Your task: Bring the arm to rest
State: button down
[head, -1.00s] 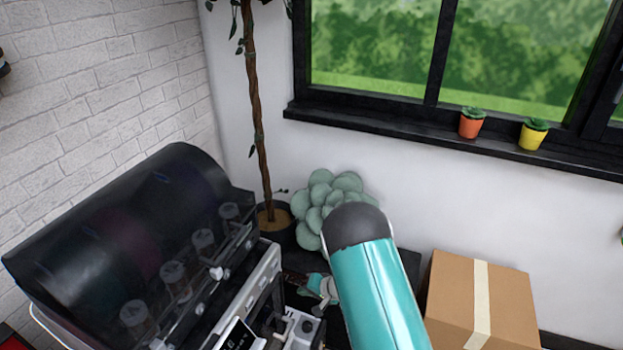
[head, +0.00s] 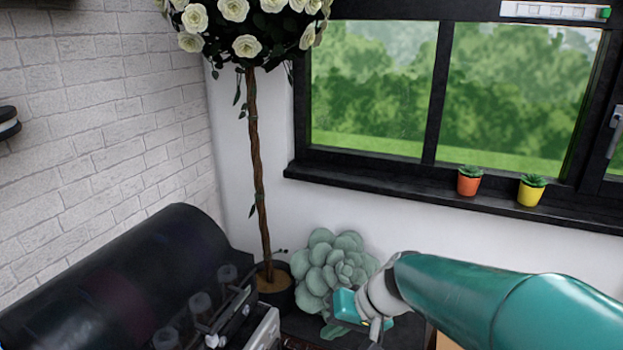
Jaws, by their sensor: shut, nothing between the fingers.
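My arm, teal with a grey wrist, reaches in from the lower right corner of the head view. My gripper (head: 372,328) is at its end, low in the middle of the picture, in front of the pale green succulent. It is small in the picture, shut and holds nothing. I cannot tell whether it touches anything.
The big succulent (head: 326,262) and a potted rose tree (head: 258,170) stand in the corner. A machine with a dark cover (head: 120,285) fills the lower left. Small orange (head: 468,182) and yellow (head: 530,192) pots stand on the black windowsill (head: 400,186). A cardboard box (head: 452,341) is mostly hidden.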

jog(key=s+d+r+t+h, duration=0.3)
jog(key=s+d+r+h, duration=0.3)
jog(key=s+d, duration=0.5)
jog(key=shift+s+d+r+m, duration=0.25)
jog(key=shift+s+r+m, duration=0.2)
jog(key=shift+s, duration=0.65)
